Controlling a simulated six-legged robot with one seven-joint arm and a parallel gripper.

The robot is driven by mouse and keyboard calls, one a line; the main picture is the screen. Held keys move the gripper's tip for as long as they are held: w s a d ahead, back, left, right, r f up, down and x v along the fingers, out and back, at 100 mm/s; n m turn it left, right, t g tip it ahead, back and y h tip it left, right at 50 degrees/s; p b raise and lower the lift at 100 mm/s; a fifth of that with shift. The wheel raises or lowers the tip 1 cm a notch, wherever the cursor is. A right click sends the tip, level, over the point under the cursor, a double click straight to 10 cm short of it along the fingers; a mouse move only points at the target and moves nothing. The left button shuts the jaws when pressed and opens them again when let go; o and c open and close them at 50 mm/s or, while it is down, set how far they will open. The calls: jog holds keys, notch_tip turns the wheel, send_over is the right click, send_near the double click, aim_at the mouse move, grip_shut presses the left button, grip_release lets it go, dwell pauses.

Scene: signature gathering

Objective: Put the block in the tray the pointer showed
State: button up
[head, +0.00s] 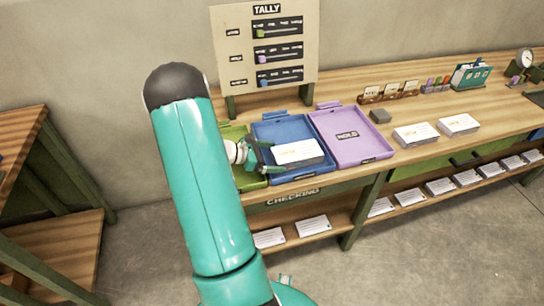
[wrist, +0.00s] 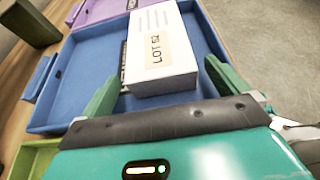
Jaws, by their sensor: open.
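The block, a white paper-like slab with a "LOT" label (wrist: 160,52), is in the blue tray (head: 262,130); it also shows in the head view (head: 298,152) toward the tray's front right. My gripper (head: 268,156) is open at the block's left end. In the wrist view its green fingers stand apart on either side of the block's near end, with no clear grip on it. The purple tray (head: 335,122), marked "HOLD", is to the right. The green tray (head: 250,182) is to the left, partly hidden by my arm. No separate pointer is identifiable.
A "TALLY" board (head: 266,40) with three slider rows stands behind the trays. A lower shelf (head: 290,220) holds several cards. Another wooden table (head: 62,250) is at left.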

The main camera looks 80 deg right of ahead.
jog(key=shift+w+r, duration=0.1)
jog(key=shift+r, duration=0.05)
jog(key=v, duration=1.2)
jog(key=w+a+r+m+t+y, duration=0.15)
jog(key=w+a+r+t, duration=0.35)
jog(key=a, duration=0.5)
jog(key=w+a+r+m+t, duration=0.3)
jog(key=w+a+r, duration=0.3)
jog(key=a, duration=0.5)
jog(key=s+a+r+m+t+y, duration=0.1)
jog(key=a+r+t, duration=0.3)
jog(key=a, duration=0.9)
jog(key=s+a+r+t+y, duration=0.2)
jog(key=a+r+t+y, duration=0.2)
jog(key=a, duration=0.9)
notch_tip(320, 180, up, 2)
jog(key=shift+r+m+t, duration=0.15)
jog(key=shift+m+t, duration=0.2)
jog(key=shift+t, duration=0.25)
jog(key=shift+s+d+y, duration=0.1)
jog(key=shift+s+y, duration=0.05)
jog(key=shift+y, duration=0.1)
